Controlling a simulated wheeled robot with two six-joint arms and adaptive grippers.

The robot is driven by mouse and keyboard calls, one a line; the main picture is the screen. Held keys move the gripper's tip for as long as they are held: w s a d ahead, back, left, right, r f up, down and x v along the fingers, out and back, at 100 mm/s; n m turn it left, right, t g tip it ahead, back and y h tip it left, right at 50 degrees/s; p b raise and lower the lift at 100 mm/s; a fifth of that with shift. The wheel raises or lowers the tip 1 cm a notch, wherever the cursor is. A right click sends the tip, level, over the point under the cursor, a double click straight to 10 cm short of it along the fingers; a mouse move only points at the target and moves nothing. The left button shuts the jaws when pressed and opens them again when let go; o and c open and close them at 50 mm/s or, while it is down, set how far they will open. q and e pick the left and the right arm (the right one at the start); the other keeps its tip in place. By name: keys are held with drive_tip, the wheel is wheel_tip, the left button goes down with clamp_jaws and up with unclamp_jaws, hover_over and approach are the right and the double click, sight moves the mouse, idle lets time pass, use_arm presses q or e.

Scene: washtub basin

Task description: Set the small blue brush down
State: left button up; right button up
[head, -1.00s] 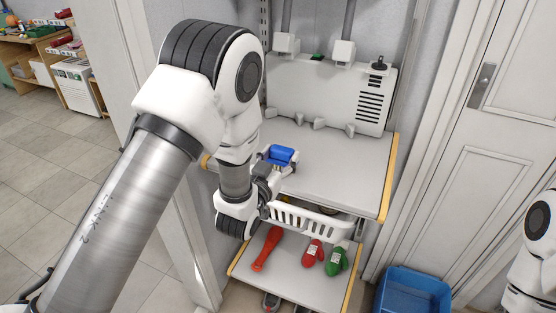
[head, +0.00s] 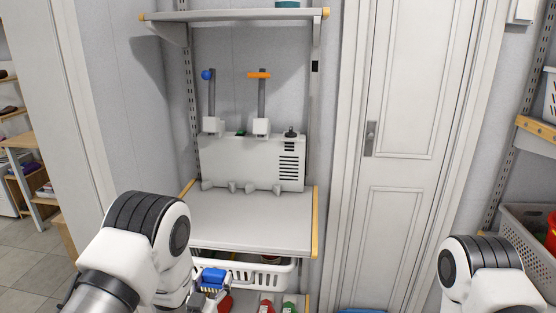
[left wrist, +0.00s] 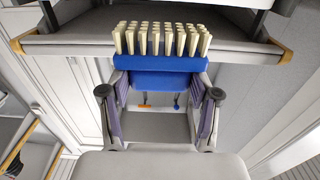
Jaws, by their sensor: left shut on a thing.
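The small blue brush (head: 213,277) is held by my left gripper (head: 208,291) low in the head view. It appears in front of the white basket and below the front edge of the grey middle shelf (head: 250,217). In the left wrist view the blue brush (left wrist: 165,79) lies across the gripper (left wrist: 160,92), between its two fingers. Its cream bristles point to the top of that picture. The gripper is shut on the brush body. My right arm shows at the right of the head view, but its gripper is out of the picture.
A white basket (head: 268,275) hangs under the middle shelf. A white box with levers (head: 250,160) stands at that shelf's back, leaving its front bare. An upper shelf (head: 235,15) is above. Red and green bottles (head: 289,307) stand below. A closed door (head: 405,130) is to the right.

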sight(217, 288)
use_arm(q)
drive_tip(key=s+f, duration=0.1)
drive_tip(key=s+f+p, duration=0.1)
drive_tip(key=shift+s+d+f, duration=0.2)
drive_tip(key=shift+s+d, duration=0.1)
drive_tip(key=shift+d, duration=0.05)
drive_tip(key=shift+s+a+r+n+y, duration=0.1)
drive_tip(key=shift+s+r+n+y, duration=0.15)
drive_tip(key=shift+r, duration=0.2)
drive_tip(key=shift+s+a+r+n+y, duration=0.1)
drive_tip(key=shift+r+n+y, duration=0.05)
drive_tip(key=shift+r+y, duration=0.25)
drive_tip(key=s+r, duration=0.1)
drive_tip(key=s, duration=0.1)
drive_tip(key=s+r, duration=0.1)
drive_tip(key=s, duration=0.1)
drive_tip(key=shift+r, duration=0.3)
use_arm(e)
wheel_tip(217, 288, up, 2)
